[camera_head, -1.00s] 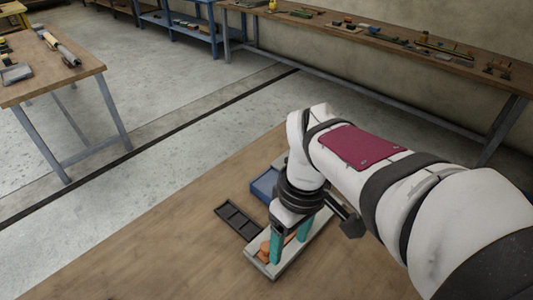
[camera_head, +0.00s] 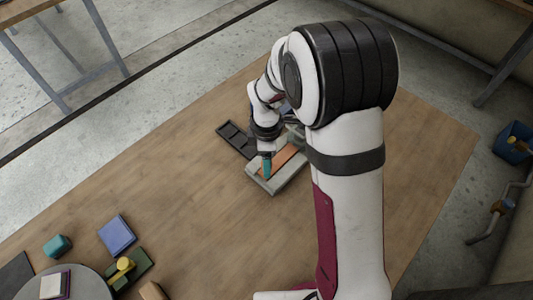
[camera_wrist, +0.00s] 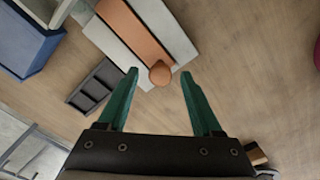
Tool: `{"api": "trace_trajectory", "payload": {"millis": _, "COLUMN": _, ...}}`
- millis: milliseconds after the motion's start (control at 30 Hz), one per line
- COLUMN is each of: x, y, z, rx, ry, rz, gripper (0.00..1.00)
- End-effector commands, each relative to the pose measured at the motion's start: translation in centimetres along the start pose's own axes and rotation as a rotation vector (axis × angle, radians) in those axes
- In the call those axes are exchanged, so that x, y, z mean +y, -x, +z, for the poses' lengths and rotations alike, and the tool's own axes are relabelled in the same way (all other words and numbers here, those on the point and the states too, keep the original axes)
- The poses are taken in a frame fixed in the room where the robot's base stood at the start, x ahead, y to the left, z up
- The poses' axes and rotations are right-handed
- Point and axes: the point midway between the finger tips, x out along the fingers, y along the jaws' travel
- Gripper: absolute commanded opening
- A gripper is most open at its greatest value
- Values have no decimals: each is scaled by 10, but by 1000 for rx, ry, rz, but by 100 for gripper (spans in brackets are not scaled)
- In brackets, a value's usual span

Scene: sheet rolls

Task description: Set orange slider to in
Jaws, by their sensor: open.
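The orange slider (camera_wrist: 138,32) is a long flat strip with a rounded knob (camera_wrist: 160,73) at its near end, set in a pale grey housing (camera_wrist: 176,38). In the head view the orange strip (camera_head: 279,161) shows in the grey housing (camera_head: 290,178), partly hidden by my arm. My gripper (camera_wrist: 159,72) has two teal fingers, which are open. In the wrist view the knob lies between the fingertips, with a gap on each side. The head view shows one teal finger (camera_head: 267,167) over the front left end of the housing.
A dark compartment tray (camera_wrist: 95,87) lies beside the housing; it also shows in the head view (camera_head: 236,141). A blue bin (camera_wrist: 24,42) stands beyond it. A blue block (camera_head: 117,235) and teal block (camera_head: 57,246) lie front left. The table between is clear.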

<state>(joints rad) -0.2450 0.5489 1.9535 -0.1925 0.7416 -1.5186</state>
Motion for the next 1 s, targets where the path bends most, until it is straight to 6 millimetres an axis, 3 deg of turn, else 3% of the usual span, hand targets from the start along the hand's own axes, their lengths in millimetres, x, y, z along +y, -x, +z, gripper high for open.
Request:
{"api": "trace_trajectory", "payload": {"millis": 267, "x": 0, "y": -3, "z": 0, "rx": 0, "ry": -1, "rz": -1, "gripper": 67}}
{"api": "trace_trajectory", "payload": {"millis": 667, "x": 0, "y": -3, "z": 0, "rx": 0, "ry": -2, "rz": -1, "gripper": 0}}
{"api": "trace_trajectory", "payload": {"millis": 1000, "x": 0, "y": -3, "z": 0, "rx": 0, "ry": -2, "rz": -1, "gripper": 0}}
